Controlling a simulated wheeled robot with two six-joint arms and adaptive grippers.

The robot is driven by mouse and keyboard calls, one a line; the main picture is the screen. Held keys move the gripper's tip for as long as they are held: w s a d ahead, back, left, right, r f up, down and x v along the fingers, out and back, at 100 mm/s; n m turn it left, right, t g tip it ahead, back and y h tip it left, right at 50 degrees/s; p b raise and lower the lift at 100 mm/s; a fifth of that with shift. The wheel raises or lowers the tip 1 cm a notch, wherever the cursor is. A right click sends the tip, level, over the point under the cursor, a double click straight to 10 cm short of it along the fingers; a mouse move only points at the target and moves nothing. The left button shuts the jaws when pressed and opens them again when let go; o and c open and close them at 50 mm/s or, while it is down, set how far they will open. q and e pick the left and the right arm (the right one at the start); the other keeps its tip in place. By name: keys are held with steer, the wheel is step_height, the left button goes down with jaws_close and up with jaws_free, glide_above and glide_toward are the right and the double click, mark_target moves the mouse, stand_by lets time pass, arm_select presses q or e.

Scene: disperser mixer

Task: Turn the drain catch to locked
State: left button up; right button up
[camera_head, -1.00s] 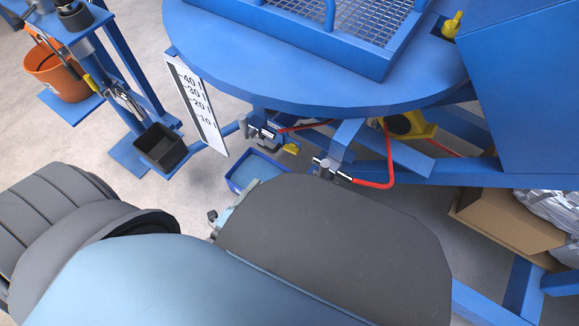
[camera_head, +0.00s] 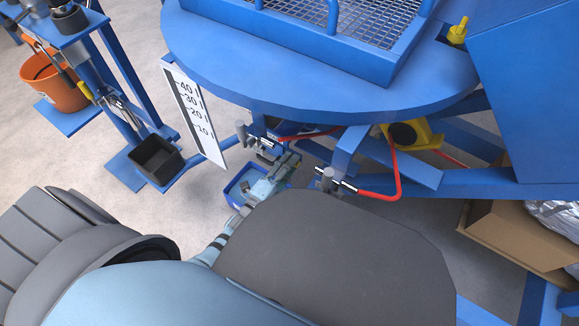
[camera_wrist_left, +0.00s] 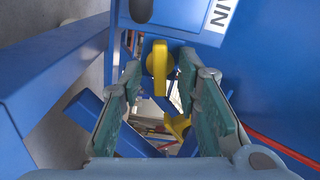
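There is a visible gap on both sides, and I cannot tell how far beyond the fingertips the catch lies. In the head view my left gripper (camera_head: 287,163) is under the round blue platform and hides the catch. My right gripper is not in view.
A blue tray (camera_head: 233,190) sits on the floor below. A red hose (camera_head: 396,165) with a metal valve is right of the gripper. A white level scale (camera_head: 195,115) hangs to the left. Blue frame beams (camera_head: 385,160) crowd the space under the platform.

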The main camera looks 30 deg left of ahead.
arm_select(q)
jaws_close()
steer(key=shift+n, duration=0.4)
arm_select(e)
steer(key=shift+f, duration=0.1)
arm_select(q)
steer(key=shift+a+r+n+p, duration=0.1)
steer(key=shift+n+p, duration=0.4)
steer(key=shift+n, duration=3.25)
steer(key=shift+a+n+p, duration=0.1)
steer(key=shift+n+p, duration=0.4)
steer(key=shift+n, duration=3.25)
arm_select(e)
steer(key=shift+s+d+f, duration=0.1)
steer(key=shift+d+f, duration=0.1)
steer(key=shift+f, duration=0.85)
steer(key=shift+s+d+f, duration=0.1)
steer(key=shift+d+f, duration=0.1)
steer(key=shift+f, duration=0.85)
